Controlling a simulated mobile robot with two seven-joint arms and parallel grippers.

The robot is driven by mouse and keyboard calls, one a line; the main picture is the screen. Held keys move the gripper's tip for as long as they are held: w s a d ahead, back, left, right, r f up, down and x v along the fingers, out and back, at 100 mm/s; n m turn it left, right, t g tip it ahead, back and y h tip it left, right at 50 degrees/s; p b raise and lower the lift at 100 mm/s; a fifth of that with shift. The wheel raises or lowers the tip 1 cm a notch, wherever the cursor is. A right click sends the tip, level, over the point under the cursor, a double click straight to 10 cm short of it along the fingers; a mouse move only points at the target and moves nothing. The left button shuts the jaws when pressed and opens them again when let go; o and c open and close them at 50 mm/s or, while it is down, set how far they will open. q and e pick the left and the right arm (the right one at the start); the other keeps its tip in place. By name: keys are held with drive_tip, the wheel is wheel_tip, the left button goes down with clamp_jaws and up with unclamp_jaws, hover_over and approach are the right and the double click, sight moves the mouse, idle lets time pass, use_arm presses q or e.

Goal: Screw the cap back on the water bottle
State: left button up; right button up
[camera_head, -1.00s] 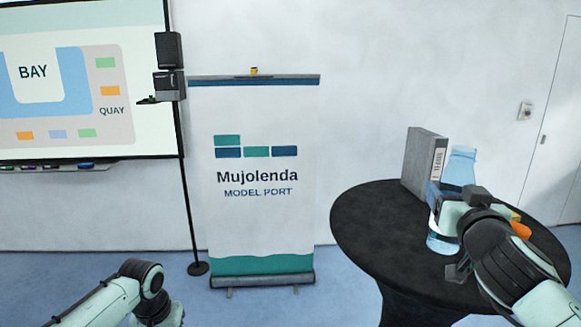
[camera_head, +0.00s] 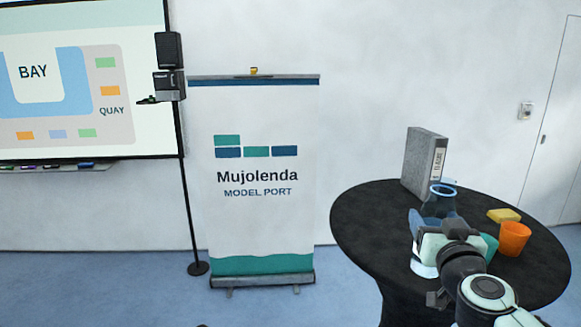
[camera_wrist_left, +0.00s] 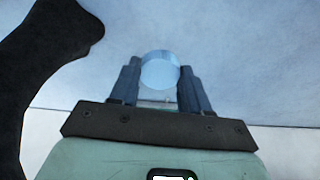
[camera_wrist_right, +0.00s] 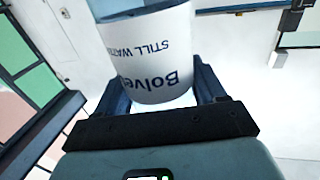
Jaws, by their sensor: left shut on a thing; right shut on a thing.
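The clear blue water bottle (camera_head: 437,205) is in my right gripper (camera_head: 430,243), over the black round table. Its open neck shows as a blue ring at the top, with no cap on it, and it looks tilted towards me. In the right wrist view, the jaws are shut around the bottle's white label (camera_wrist_right: 150,60). In the left wrist view, my left gripper (camera_wrist_left: 158,85) is shut on a light blue round cap (camera_wrist_left: 160,70), apart from the bottle. My left gripper is out of the head view. Whether the bottle's base touches the table is hard to tell.
The black round table (camera_head: 365,220) holds a grey binder (camera_head: 422,165), an orange cup (camera_head: 514,238), a yellow block (camera_head: 504,215) and a teal thing (camera_head: 489,246) partly behind my right gripper. The table's left side is clear. A roll-up banner (camera_head: 255,235) stands left of it.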

drive_tip(key=w+a+f+y, duration=0.1)
drive_tip(key=a+f, duration=0.2)
drive_tip(key=f, duration=0.8)
drive_tip(key=w+a+f+n+y, duration=0.1)
drive_tip(key=a+f, duration=0.3)
drive_tip(key=f, duration=0.8)
drive_tip(key=w+a+f, duration=0.2)
drive_tip(key=a+f, duration=0.1)
drive_tip(key=f, duration=0.8)
drive_tip(key=shift+w+a+f+n+y, duration=0.15)
drive_tip(key=shift+w+f+n+y, duration=0.05)
drive_tip(key=shift+w+n+y, duration=0.2)
drive_tip(key=s+a+f+n+g+y, duration=0.2)
drive_tip(key=s+a+f+n+y, duration=0.2)
drive_tip(key=a+f+y, duration=0.1)
drive_tip(key=s+a+f+n+g+y, duration=0.2)
drive_tip(key=s+a+f+n+y, duration=0.2)
drive_tip(key=a+f+y, duration=0.2)
wheel_tip(320, 180, down, 2)
drive_tip(key=a, duration=0.2)
drive_tip(key=shift+a+f+y, duration=0.25)
drive_tip(key=shift+a+y, duration=0.05)
